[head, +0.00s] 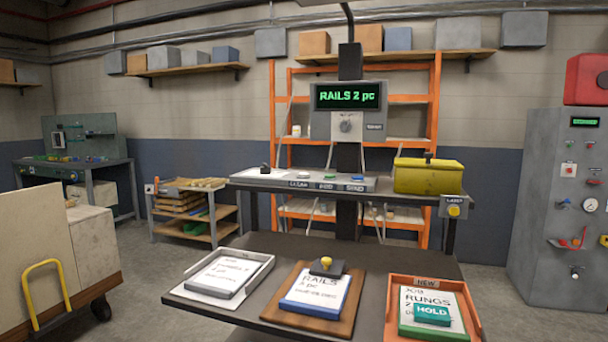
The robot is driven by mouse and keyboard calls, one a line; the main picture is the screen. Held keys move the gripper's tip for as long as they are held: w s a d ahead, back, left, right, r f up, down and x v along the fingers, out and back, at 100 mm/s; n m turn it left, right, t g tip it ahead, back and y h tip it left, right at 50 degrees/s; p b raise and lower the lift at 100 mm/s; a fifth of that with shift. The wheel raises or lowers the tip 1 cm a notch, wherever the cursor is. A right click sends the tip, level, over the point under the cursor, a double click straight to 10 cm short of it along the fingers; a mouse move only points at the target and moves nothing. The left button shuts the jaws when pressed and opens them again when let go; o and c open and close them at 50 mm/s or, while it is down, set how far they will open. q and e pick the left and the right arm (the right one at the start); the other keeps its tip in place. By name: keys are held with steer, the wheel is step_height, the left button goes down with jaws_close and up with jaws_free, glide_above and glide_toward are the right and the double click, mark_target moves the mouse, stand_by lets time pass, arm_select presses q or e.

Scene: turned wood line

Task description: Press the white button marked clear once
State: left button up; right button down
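A grey button panel (272,182) lies on the raised dark shelf behind the front table. Its front edge carries three labels; the left one (299,184) seems to read CLEAR, the middle ADD and the right SEND. A small pale button (304,172) sits behind the left label, hard to make out against the panel. A green button (329,176) and a blue button (357,178) sit behind the other two. The display (347,96) above reads "RAILS 2 pc" in green. Neither of my grippers is in view.
The front table holds a grey tray (258,263), a wooden board (342,326) with a RAILS sheet and yellow-knobbed block, and an orange tray (393,312) with a RUNGS sheet and HOLD block. A yellow box (428,177) stands right of the panel. A LAMP button (454,211) is further right.

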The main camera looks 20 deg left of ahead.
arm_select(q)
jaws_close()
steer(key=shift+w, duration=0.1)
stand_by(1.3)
